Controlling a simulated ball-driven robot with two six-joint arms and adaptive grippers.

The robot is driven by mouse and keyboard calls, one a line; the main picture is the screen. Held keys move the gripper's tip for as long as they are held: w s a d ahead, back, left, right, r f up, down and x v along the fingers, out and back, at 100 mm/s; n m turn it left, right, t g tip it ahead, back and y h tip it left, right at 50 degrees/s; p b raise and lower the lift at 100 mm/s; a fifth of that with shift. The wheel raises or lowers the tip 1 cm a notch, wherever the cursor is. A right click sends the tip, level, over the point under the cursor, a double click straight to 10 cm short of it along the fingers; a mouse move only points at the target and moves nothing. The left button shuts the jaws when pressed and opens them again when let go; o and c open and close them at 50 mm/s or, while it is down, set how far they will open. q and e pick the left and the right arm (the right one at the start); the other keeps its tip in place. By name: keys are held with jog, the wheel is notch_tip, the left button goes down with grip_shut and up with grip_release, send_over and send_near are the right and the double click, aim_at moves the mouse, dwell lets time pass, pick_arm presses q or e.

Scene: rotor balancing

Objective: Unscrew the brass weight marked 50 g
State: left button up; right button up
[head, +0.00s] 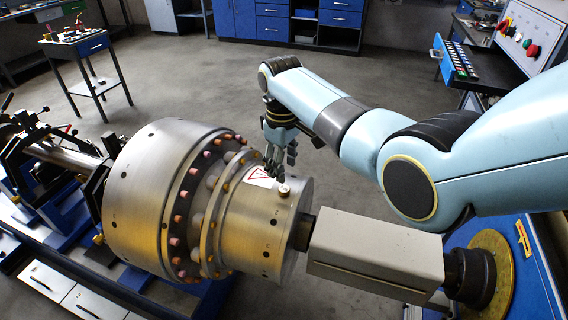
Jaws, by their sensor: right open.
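A small brass weight (284,190) stands up from the top of the smaller drum of the big metal rotor (165,190), near its right end. Its marking is too small to read. My right gripper (276,172) points down just behind and above the weight, beside the white label with a red triangle (262,177). Its fingers are open and apart from the weight as far as I can see. The fingertips are small and partly dark. My left gripper is not in view.
A grey box-shaped drive housing (375,255) joins the rotor's right end. A control panel with coloured buttons (520,40) and a blue drawer of small parts (470,62) stand at upper right. A small table (80,45) stands at upper left. The floor behind the rotor is clear.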

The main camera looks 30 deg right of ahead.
aim_at(284, 188)
notch_tip(284, 188, down, 7)
jog(key=b, duration=0.5)
jog(key=shift+d+r+b, duration=0.1)
jog(key=shift+r+b, duration=0.1)
jog(key=shift+b, duration=0.1)
jog(key=shift+w+f, duration=0.1)
jog(key=shift+f, duration=0.35)
